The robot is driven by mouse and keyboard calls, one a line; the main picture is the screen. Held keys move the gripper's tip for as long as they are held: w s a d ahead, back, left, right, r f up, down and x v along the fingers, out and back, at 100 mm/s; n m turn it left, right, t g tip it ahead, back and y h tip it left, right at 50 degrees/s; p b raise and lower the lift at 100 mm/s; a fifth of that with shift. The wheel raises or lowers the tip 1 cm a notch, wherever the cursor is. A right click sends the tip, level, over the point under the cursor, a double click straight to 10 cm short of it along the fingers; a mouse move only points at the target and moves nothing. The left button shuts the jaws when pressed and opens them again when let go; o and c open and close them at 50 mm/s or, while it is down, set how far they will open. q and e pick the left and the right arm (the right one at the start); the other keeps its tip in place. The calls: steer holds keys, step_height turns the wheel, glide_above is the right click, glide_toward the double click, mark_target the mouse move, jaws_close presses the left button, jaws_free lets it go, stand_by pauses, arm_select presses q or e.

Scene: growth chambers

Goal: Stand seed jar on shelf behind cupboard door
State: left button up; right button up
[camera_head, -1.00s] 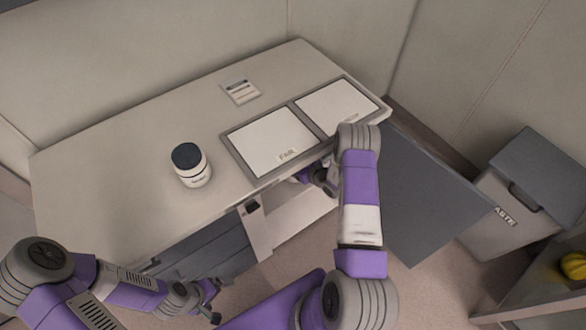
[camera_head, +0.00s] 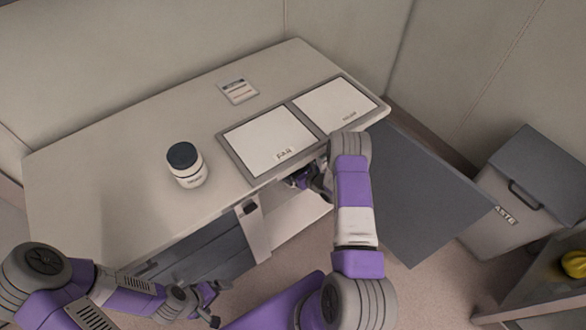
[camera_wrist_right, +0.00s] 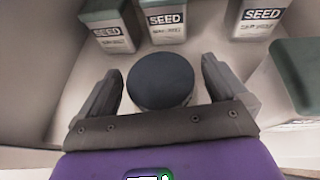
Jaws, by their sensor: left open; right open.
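A round dark-lidded jar (camera_wrist_right: 160,80) stands between the two fingers of my right gripper (camera_wrist_right: 160,70) in the right wrist view. The fingers are open on either side of it; I cannot tell whether they touch it. In the head view my right gripper (camera_head: 302,178) reaches under the counter into the cupboard, mostly hidden by my arm and the counter edge. The grey cupboard door (camera_head: 425,195) hangs wide open to the right. Another white jar with a dark lid (camera_head: 187,167) stands upright on the counter. My left gripper (camera_head: 216,302) is open and empty, low before the counter.
Several green-lidded SEED boxes (camera_wrist_right: 165,22) stand behind and right of the jar inside the cupboard. The counter (camera_head: 110,150) carries two framed white panels (camera_head: 268,142) and a small card (camera_head: 238,91). A waste bin (camera_head: 510,205) stands beyond the door.

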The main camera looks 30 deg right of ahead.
steer(key=p+v, duration=0.4)
steer(key=v, duration=0.7)
steer(key=s+a+f+n+g+y, duration=0.1)
steer(key=s+a+n+g+y, duration=0.35)
steer(key=a, duration=0.55)
steer(key=s+a+n+g+y, duration=0.3)
steer(key=s+a+n+g, duration=0.25)
steer(key=a, duration=0.45)
steer(key=s+a+n+g+h, duration=0.3)
steer(key=s+n+g+h, duration=0.3)
steer(key=s+n, duration=0.7)
steer(key=w+a+n+t, duration=0.3)
steer(key=w+a+n, duration=0.1)
steer(key=n, duration=0.4)
steer(key=shift+w+r, duration=0.5)
steer(key=shift+w, duration=0.2)
